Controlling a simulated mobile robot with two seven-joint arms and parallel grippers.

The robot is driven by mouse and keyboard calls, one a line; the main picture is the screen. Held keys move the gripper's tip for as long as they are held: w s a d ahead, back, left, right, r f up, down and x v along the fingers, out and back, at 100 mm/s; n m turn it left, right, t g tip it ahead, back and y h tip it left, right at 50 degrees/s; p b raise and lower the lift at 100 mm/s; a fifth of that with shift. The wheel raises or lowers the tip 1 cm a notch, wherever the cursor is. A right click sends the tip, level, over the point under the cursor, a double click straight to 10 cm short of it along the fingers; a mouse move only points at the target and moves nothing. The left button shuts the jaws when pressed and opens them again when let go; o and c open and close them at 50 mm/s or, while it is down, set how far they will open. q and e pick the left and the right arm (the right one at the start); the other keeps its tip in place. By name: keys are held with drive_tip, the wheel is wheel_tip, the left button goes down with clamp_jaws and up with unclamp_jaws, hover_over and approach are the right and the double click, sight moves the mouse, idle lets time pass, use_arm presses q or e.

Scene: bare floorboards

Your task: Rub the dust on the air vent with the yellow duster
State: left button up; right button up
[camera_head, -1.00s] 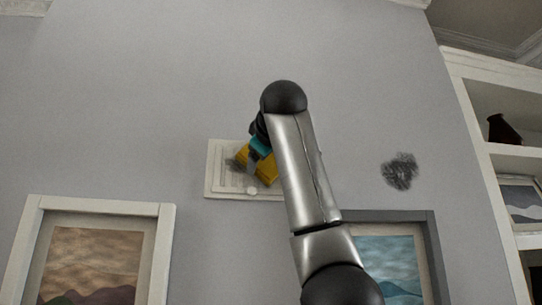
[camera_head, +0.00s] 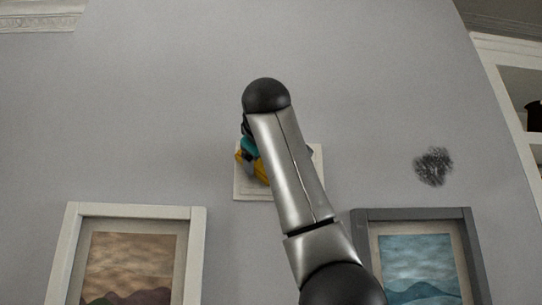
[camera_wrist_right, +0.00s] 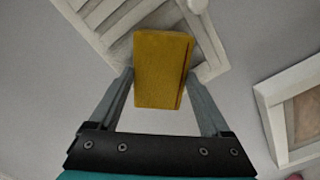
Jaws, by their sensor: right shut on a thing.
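The air vent (camera_head: 244,191) is a white slatted plate on the grey wall, largely hidden behind my right arm in the head view. Its slats show in the right wrist view (camera_wrist_right: 114,18). My right gripper (camera_head: 250,158) is shut on the yellow duster (camera_head: 260,173), a block seen between the fingers in the right wrist view (camera_wrist_right: 160,62). The duster overlaps the left part of the vent in the head view; whether it touches the vent I cannot tell. I cannot make out dust on the vent. My left gripper is not in view.
A dark smudge (camera_head: 433,166) marks the wall right of the vent. A white-framed picture (camera_head: 195,250) hangs below left and a grey-framed picture (camera_head: 470,250) below right. White shelving (camera_head: 508,95) stands at the right edge. The wall above the vent is bare.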

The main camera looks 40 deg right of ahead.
drive_tip(key=shift+w+a, duration=0.5)
drive_tip(key=shift+a, duration=0.05)
drive_tip(key=shift+b+v, duration=1.3)
drive_tip(key=shift+v, duration=1.7)
drive_tip(key=b+v, duration=0.1)
drive_tip(key=v, duration=0.2)
drive_tip(key=shift+w+f, duration=0.1)
drive_tip(key=shift+w, duration=0.05)
